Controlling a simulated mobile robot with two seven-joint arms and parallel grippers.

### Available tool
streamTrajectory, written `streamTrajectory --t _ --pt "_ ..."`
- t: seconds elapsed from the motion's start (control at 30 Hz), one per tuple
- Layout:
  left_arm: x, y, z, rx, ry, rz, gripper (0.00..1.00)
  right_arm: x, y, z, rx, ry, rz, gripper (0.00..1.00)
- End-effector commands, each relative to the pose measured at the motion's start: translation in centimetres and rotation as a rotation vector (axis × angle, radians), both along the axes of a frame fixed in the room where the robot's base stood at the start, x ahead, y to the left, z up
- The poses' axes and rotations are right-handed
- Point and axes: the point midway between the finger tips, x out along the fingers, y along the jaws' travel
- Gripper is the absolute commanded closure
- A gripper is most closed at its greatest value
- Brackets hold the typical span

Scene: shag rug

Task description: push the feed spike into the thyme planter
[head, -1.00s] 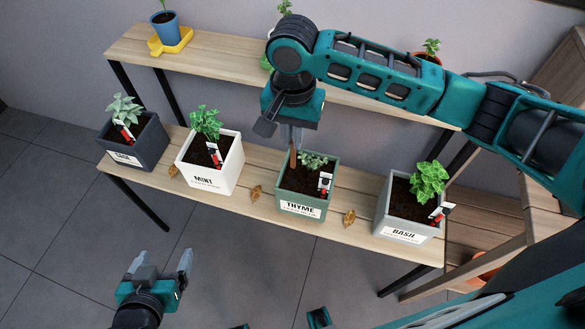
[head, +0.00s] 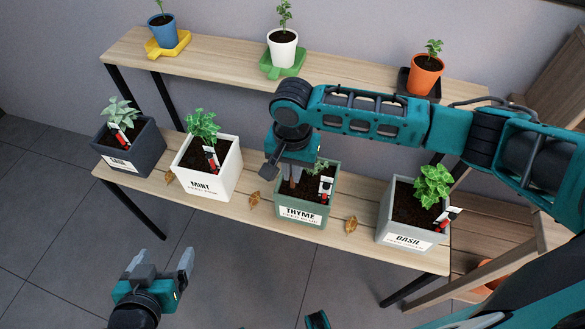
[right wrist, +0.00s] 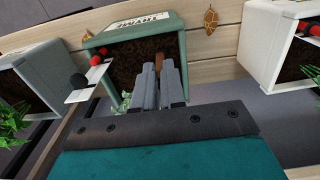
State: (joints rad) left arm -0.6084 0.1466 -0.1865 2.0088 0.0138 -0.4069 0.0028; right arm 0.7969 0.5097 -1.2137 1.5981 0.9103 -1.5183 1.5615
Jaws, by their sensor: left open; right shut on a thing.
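The thyme planter (head: 303,214) is a green box with dark soil, a small plant and a white-and-red marker, on the lower shelf. In the right wrist view the planter (right wrist: 112,38) is upside down, with its soil facing my fingers. My right gripper (head: 292,180) points down over the left part of its soil, shut on the brown feed spike (right wrist: 186,60). The fingers hide much of the spike; I cannot tell how deep its lower end sits. My left gripper (head: 160,266) is open and empty, low in front of the shelf.
The white mint planter (head: 207,174) stands left of the thyme and the grey basil planter (head: 405,225) right. Dry leaves (head: 351,224) lie between planters. Small pots, including an orange one (head: 425,75), stand on the upper shelf (head: 345,72).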

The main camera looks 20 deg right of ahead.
Motion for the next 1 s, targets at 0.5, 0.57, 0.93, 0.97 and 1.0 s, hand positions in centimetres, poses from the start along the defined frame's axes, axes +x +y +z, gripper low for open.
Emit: streamTrajectory --t 0.5,0.57,0.93,0.97,1.0 --pt "-0.2 0.0 -0.4 0.003 0.005 -0.001 0.15 0.0 0.0 -0.2 0.0 0.0 -0.001 0.65" --pt "-0.2 0.0 -0.4 0.003 0.006 -0.001 0.15 0.0 0.0 -0.2 0.0 0.0 -0.001 0.65" --pt "-0.3 0.2 0.7 0.008 0.001 0.001 0.15 0.1 0.1 4.8 0.003 -0.002 -0.001 0.65" --pt "-0.3 0.3 0.8 0.01 0.002 0.002 0.15 0.1 0.1 5.5 0.003 -0.002 -0.001 0.65" --pt "-0.4 0.4 0.8 0.013 0.003 0.003 0.15 0.1 0.1 6.4 0.003 -0.003 0.0 0.65"
